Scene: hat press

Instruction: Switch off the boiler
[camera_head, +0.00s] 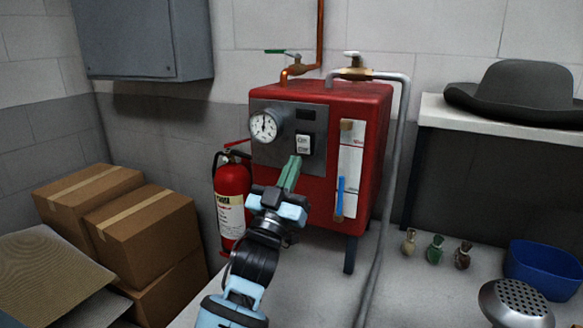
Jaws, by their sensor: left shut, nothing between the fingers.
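The red boiler (357,112) stands on dark legs against the wall. Its dark front panel (267,155) carries a round white gauge (265,126) and a small switch (303,144) with a white plate. My left gripper (295,160) is shut and empty. Its green fingertips point up at the panel just below the switch; I cannot tell whether they touch it. The switch's position is too small to read. My right gripper is not in view.
A red fire extinguisher (231,193) stands left of the boiler. Cardboard boxes (145,228) are stacked at left. A grey hose (388,205) runs down at right. A hat (517,90) rests on a white shelf (440,112). Small vases (435,249) and a blue bowl (541,267) sit lower right.

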